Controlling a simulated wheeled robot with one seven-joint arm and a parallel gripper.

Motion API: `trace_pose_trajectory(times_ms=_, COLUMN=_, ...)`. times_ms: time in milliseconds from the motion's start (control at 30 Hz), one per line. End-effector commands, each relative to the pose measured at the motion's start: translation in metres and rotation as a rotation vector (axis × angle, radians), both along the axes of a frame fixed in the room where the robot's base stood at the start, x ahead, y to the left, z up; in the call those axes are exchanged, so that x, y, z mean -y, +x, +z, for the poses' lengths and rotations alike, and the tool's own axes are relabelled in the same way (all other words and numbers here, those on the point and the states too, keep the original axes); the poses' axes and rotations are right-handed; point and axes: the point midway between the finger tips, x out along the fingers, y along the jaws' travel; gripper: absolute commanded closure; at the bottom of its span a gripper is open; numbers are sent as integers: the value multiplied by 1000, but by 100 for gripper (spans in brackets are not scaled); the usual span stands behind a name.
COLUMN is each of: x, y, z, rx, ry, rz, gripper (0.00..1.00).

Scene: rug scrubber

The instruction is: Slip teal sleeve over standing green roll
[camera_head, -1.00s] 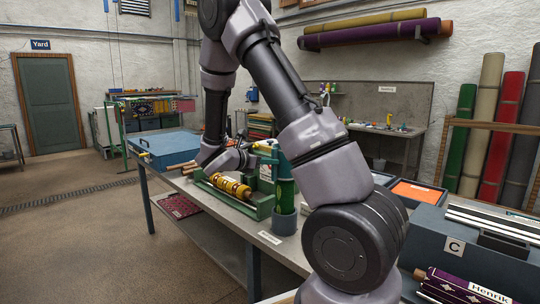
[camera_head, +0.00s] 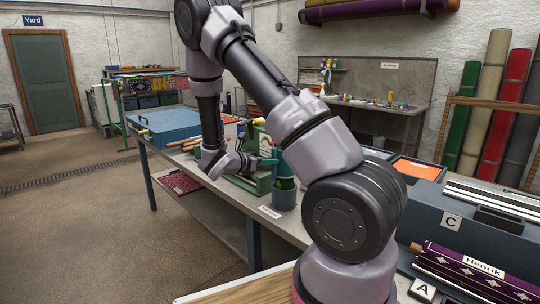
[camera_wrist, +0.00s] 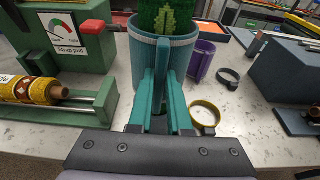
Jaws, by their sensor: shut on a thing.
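The teal sleeve (camera_wrist: 142,62), with a pale rim, is around the standing green roll (camera_wrist: 168,14) in the wrist view. The roll's top, with a light leaf pattern, rises above the rim. My gripper (camera_wrist: 163,62) is shut on the near side of the sleeve. In the head view, the sleeve (camera_head: 286,184) shows as a teal band around the roll (camera_head: 283,169), just above a grey-blue cup (camera_head: 285,199). My gripper (camera_head: 264,163) comes in from the left, partly hidden by my arm. The sleeve's lower edge is unclear.
A green stand with a gauge (camera_wrist: 68,38) and a yellow patterned roll (camera_wrist: 30,90) are close on the left. Blue-grey boxes stand farther right.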

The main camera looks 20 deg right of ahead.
Motion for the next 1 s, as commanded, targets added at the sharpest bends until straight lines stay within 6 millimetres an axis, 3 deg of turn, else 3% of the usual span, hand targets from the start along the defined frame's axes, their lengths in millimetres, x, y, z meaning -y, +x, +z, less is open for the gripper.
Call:
trace_pose_trajectory(times_ms=400, x=0, y=0, z=-35, rx=-3, ry=-1, rz=1, gripper=100)
trace_pose_trajectory(times_ms=933, x=0, y=0, z=-43, rx=0, ry=0, rz=0, gripper=100)
trace_pose_trajectory(times_ms=967, x=0, y=0, z=-43, rx=0, ry=0, rz=0, gripper=76)
trace_pose_trajectory(times_ms=1000, x=0, y=0, z=-43, rx=0, ry=0, rz=0, gripper=61)
